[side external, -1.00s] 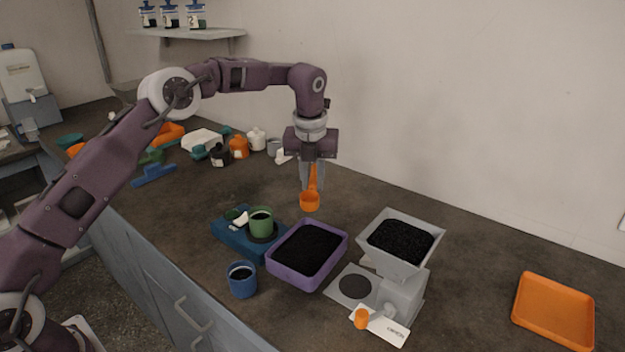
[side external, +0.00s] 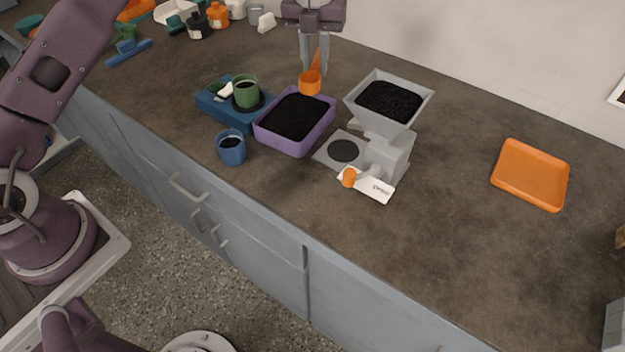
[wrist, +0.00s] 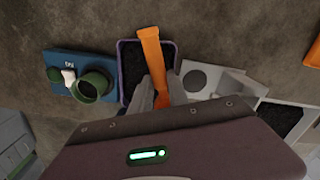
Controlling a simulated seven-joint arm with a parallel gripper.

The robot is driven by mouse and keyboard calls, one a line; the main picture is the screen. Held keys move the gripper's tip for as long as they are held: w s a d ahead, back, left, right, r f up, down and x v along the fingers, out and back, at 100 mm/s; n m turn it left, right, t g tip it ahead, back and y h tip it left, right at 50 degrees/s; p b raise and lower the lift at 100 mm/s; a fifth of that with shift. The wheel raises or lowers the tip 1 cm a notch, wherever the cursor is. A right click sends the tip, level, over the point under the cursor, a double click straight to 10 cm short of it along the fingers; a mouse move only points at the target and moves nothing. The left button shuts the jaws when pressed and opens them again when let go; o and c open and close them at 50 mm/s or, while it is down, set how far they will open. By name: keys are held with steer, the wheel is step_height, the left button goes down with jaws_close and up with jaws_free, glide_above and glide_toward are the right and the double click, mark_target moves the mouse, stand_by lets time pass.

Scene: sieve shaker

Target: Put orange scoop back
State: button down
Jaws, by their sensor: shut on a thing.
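My gripper (side external: 313,62) is shut on the orange scoop (side external: 310,84) and holds it by the handle. In the side view the scoop hangs with its cup downward, near the far edge of the purple tray (side external: 328,122) of black grains; it looks raised above the counter. In the wrist view my gripper (wrist: 158,93) has its fingers on either side of the scoop's handle (wrist: 149,50), which lies across the purple tray (wrist: 122,62). An empty orange tray (side external: 532,174) lies at the right.
A grey hopper machine (side external: 398,150) with black grains stands right of the purple tray. A blue scale (side external: 208,104) with a green cup (side external: 245,92), and a blue cup (side external: 231,148), stand left. Several bottles (side external: 217,15) are at the back left. Counter between hopper and orange tray is clear.

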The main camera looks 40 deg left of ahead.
steer(key=s+d+m, duration=0.2)
steer(key=s+d, duration=0.4)
steer(key=s, duration=0.1)
steer(key=m, duration=0.2)
glide_above(314, 204)
step_height(314, 204, down, 3)
step_height(314, 204, down, 10)
steer(key=shift+s+a+r, duration=0.1)
steer(key=c, duration=1.3)
jaws_free()
